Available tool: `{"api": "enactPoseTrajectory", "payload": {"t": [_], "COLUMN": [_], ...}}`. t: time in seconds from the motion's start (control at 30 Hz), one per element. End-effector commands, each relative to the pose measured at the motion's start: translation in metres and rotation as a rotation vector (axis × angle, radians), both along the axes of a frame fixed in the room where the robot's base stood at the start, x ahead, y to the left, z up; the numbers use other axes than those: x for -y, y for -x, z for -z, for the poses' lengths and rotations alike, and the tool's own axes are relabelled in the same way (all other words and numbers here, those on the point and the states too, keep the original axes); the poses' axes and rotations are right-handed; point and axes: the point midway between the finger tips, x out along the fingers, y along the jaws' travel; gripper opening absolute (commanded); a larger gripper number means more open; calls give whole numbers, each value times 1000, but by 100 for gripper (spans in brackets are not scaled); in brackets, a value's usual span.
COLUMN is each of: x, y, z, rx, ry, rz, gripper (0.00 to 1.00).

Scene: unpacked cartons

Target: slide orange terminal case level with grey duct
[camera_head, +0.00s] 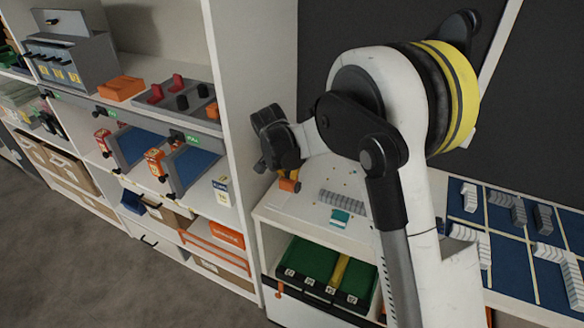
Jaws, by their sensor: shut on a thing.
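The orange terminal case (289,185) is a small orange block on the white worktop. It stands at the worktop's left, near the tall shelf's side. My gripper (285,172) comes down from above and is shut on it; its fingers and wrist hide the upper part of the case. A grey slotted duct (342,201) lies flat on the same worktop, to the right of the case and apart from it. My white arm passes close to the duct's right end.
A teal block (340,217) lies just in front of the duct. Green bins (308,260) sit below the worktop. A blue panel (510,260) at the right carries several grey slotted pieces. The white shelf upright (228,140) stands close to the left.

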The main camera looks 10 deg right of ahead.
Motion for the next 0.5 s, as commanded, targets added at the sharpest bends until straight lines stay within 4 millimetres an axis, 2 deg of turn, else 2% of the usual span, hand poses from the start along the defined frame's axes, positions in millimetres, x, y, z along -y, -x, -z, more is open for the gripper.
{"api": "enactPoseTrajectory", "payload": {"t": [0.13, 0.17, 0.23, 0.5], "x": [1, 1, 1, 1], "y": [0, 0, 0, 0], "z": [1, 1, 1, 0], "rx": [-1, -1, -1, -1], "ry": [0, 0, 0, 1], "rz": [0, 0, 0, 0], "gripper": [0, 17, 38, 38]}}
